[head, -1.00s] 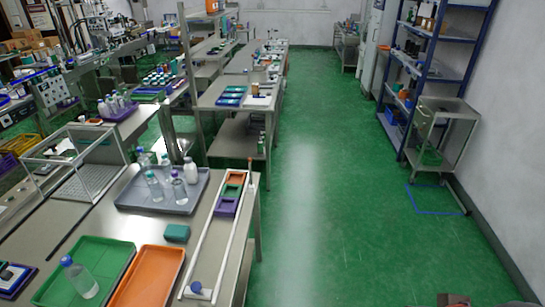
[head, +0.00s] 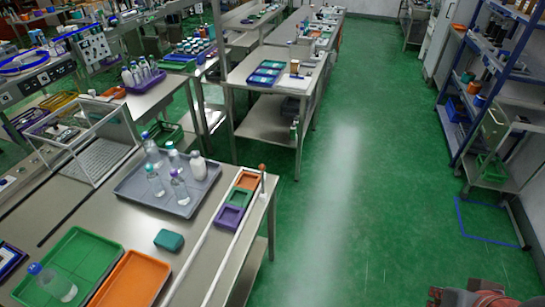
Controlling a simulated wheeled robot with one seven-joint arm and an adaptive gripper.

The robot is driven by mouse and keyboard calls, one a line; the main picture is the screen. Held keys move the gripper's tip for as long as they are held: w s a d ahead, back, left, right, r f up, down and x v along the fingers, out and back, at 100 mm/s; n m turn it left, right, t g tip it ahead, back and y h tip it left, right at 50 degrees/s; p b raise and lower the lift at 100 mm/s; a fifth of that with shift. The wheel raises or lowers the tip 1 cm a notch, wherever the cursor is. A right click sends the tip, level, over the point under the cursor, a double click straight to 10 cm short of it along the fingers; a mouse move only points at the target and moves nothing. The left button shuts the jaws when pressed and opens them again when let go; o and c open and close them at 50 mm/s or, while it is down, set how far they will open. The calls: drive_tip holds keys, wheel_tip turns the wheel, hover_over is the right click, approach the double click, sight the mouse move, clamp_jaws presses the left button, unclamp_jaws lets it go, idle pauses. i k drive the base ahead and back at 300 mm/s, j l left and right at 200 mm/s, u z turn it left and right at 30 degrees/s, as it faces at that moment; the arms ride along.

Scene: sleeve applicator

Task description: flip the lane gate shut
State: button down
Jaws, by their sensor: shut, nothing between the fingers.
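A lane edged by long white rails runs along the right side of the near steel bench (head: 45,205). The left white rail (head: 201,245) and the right white rail (head: 243,232) run toward the bottom edge, where the picture cuts them off. A thin upright post with an orange-brown top (head: 262,173) stands at the lane's far right end. I cannot tell which part is the lane gate, or whether it is open or shut. My gripper is not seen clearly; only a blurred reddish and grey part of my arm shows at the bottom right.
A grey tray (head: 131,190) holds several bottles. A teal box (head: 169,240), green tray (head: 75,250) and orange tray (head: 130,278) lie left. Green floor (head: 355,220) is clear on the right.

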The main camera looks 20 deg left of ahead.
sight(261, 166)
drive_tip(key=i+j, duration=0.2)
drive_tip(key=j, duration=0.15)
drive_tip(key=i+j, duration=0.2)
drive_tip(key=j, duration=0.2)
drive_tip(key=i+j, duration=0.15)
drive_tip(key=j, duration=0.2)
